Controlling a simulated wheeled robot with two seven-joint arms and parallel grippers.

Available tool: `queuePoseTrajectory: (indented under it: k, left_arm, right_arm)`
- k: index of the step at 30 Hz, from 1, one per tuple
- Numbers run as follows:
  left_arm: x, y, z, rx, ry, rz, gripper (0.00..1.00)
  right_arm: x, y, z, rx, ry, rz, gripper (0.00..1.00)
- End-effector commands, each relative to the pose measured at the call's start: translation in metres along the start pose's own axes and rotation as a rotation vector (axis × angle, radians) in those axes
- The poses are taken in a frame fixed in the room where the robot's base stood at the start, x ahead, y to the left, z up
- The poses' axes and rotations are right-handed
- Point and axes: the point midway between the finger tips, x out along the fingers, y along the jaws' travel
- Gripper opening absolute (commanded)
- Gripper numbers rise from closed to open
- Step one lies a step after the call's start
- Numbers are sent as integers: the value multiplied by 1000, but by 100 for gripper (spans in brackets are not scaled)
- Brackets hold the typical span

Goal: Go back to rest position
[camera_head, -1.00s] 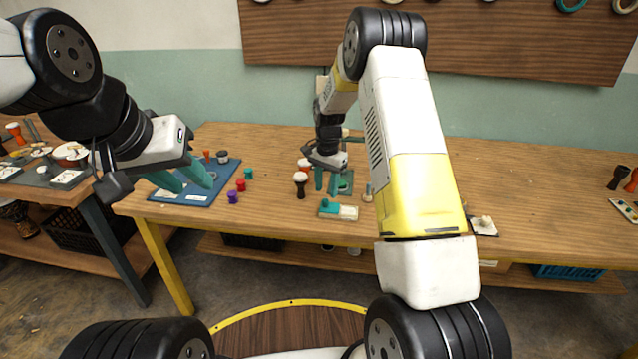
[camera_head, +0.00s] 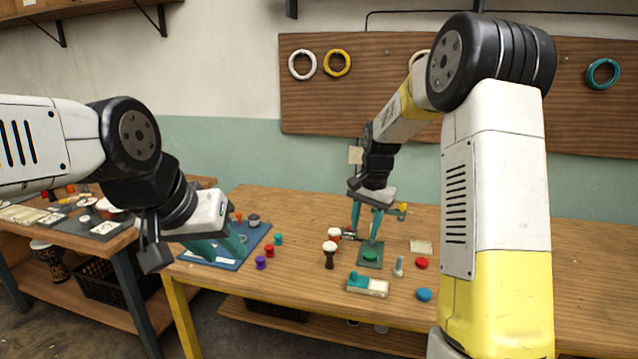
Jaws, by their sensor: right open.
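My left gripper (camera_head: 220,244) has teal fingers that stand apart. It is over the blue mat (camera_head: 246,257) at the left of the table, with nothing seen between the fingers. My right gripper (camera_head: 365,224) is open, its teal fingers pointing down above a dark green mat (camera_head: 362,264). A green round piece (camera_head: 370,255) lies on that mat below the fingers, and the grip is empty as far as I can see. A dark goblet drum with a white top (camera_head: 329,256) stands upright just left of that mat.
A small tray (camera_head: 368,287) sits near the front edge.

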Motion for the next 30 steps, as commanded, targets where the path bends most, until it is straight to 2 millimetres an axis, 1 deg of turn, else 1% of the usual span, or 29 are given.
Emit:
queuePoseTrajectory:
  k: [1,3,5,6,8,9,11,12,16,18,21,25,30]
  left_arm:
    - [0,0,0,0,0,0,36]
    - [0,0,0,0,0,0,36]
    - [0,0,0,0,0,0,36]
    - [0,0,0,0,0,0,36]
    - [0,0,0,0,0,0,36]
    - [0,0,0,0,0,0,36]
    - [0,0,0,0,0,0,36]
    - [0,0,0,0,0,0,36]
    - [0,0,0,0,0,0,36]
    - [0,0,0,0,0,0,36]
    - [0,0,0,0,0,0,36]
    - [0,0,0,0,0,0,36]
    - [0,0,0,0,0,0,36]
  right_arm:
    - [-27,8,11,-35,20,-29,42]
    - [-56,18,28,-91,43,-60,42]
    - [-78,28,44,-140,66,-87,42]
    - [-92,35,55,-172,81,-103,42]
    - [-110,46,72,-220,107,-126,42]
    - [-121,54,84,-253,124,-140,42]
    - [-136,65,103,-303,152,-159,42]
    - [-144,73,115,-336,171,-171,42]
    - [-163,99,156,-443,239,-203,42]
    - [-168,112,177,-496,275,-216,42]
    - [-171,126,200,-561,319,-226,42]
    - [-170,138,220,-615,357,-230,42]
    - [-168,143,228,-640,373,-232,42]
